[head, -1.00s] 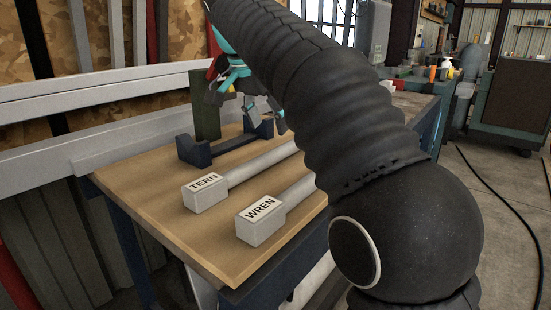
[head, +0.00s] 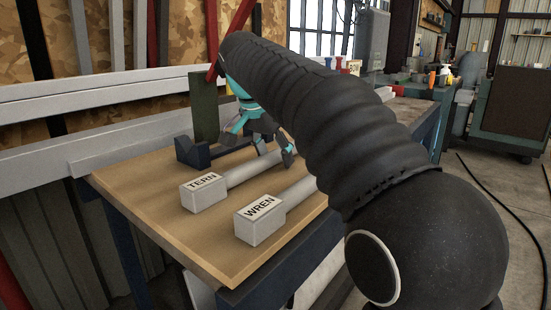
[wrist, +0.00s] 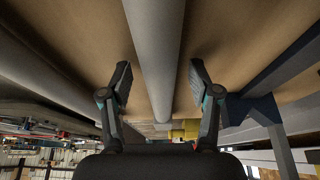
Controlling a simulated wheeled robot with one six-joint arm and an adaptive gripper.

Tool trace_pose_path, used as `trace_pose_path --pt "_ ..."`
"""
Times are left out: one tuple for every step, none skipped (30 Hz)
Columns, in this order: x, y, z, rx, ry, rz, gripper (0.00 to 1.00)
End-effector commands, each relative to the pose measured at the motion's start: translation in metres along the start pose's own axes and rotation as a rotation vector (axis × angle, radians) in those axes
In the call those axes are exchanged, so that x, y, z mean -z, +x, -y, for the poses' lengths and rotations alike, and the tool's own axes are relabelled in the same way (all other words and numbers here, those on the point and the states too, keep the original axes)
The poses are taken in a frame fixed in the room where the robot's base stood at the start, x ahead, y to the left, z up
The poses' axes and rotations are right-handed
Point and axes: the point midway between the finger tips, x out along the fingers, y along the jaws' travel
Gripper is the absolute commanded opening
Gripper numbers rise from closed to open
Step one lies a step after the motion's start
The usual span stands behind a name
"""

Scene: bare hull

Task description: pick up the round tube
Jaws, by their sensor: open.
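Two pale grey bars lie on the wooden table, each running out of a light block. One block is labelled TERN (head: 203,192) and the other WREN (head: 260,218). The TERN bar (head: 247,171) looks rounded, and the WREN bar (head: 298,191) is partly hidden by my arm. My gripper (head: 262,146) is open and empty over the TERN bar. In the wrist view my gripper (wrist: 160,82) has one finger on each side of a grey bar (wrist: 155,40), apart from it. I cannot tell the height of the fingertips above the table.
A dark blue cradle (head: 191,153) stands behind the TERN bar; its frame (wrist: 262,108) is close to the right finger in the wrist view. A green upright (head: 205,108) and grey rail (head: 120,147) stand at the back. The front of the wooden table (head: 150,205) is clear.

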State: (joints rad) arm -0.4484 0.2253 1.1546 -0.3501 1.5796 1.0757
Motion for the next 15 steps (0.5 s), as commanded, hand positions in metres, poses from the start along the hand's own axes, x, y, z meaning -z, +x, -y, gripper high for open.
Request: trace_pose_path --pt "0.0000 -0.0002 0.0000 0.000 0.000 0.000 0.62" --pt "0.0001 -0.0002 0.0000 0.000 0.000 0.000 0.55" --pt "0.0000 -0.0003 0.0000 0.000 0.000 0.000 0.45" --pt "0.0001 -0.0003 0.0000 0.000 0.000 0.000 0.37" --pt "0.0001 -0.0003 0.0000 0.000 0.000 0.000 0.29" --pt "0.0001 -0.0003 0.0000 0.000 0.000 0.000 0.20" --pt "0.0000 -0.0003 0.0000 0.000 0.000 0.000 0.12" --pt "0.0000 -0.0003 0.0000 0.000 0.000 0.000 0.04" --pt "0.0000 -0.0003 0.0000 0.000 0.000 0.000 0.00" --pt "0.0000 -0.0003 0.0000 0.000 0.000 0.000 0.00" --pt "0.0003 -0.0009 0.0000 0.001 0.000 -0.001 0.00" --pt "0.0003 -0.0009 0.0000 0.001 0.000 -0.001 0.00" --pt "0.0003 -0.0009 0.0000 0.001 0.000 -0.001 0.00" --pt "0.0003 -0.0009 0.0000 0.001 0.000 -0.001 0.00" --pt "0.0003 -0.0008 0.0000 0.001 0.000 -0.001 0.00"
